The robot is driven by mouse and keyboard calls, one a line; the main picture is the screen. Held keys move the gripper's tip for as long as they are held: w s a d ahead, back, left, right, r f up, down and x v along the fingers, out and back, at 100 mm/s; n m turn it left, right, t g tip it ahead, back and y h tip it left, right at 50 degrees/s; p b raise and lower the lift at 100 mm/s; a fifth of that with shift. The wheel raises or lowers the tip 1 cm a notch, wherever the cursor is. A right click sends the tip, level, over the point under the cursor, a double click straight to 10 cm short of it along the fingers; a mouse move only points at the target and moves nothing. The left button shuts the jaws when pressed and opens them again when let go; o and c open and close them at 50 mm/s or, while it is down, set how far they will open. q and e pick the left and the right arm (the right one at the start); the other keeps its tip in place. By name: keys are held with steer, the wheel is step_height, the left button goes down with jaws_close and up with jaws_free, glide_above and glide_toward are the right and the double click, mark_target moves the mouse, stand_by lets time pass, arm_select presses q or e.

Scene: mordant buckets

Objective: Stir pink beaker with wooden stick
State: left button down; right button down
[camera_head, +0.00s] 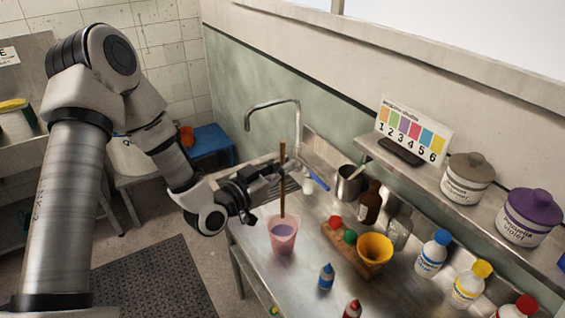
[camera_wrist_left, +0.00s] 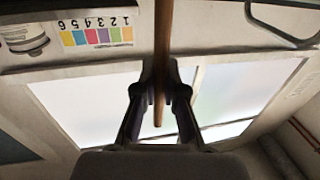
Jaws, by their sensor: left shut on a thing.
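The pink beaker (camera_head: 283,244) stands on the steel counter in the head view, with purplish liquid inside. The wooden stick (camera_head: 283,200) is upright above it, its lower end at the beaker's mouth. I cannot tell whether the tip touches the liquid. My left gripper (camera_head: 279,176) is shut on the stick partway along its length, above the beaker. In the left wrist view the stick (camera_wrist_left: 163,40) passes between the fingertips of my left gripper (camera_wrist_left: 165,82). My right gripper is not in view.
A wooden block with coloured pieces (camera_head: 335,238) and a yellow funnel (camera_head: 375,249) are right of the beaker. A blue-capped small bottle (camera_head: 326,277) stands in front. A metal pot (camera_head: 349,184), a brown bottle (camera_head: 370,205) and a faucet (camera_head: 272,103) are behind.

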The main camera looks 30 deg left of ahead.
mark_target(281, 203)
arm_select(q)
step_height(281, 203, down, 12)
steer(key=b, duration=0.9)
steer(key=shift+r+b, duration=0.25)
steer(key=shift+b, duration=0.05)
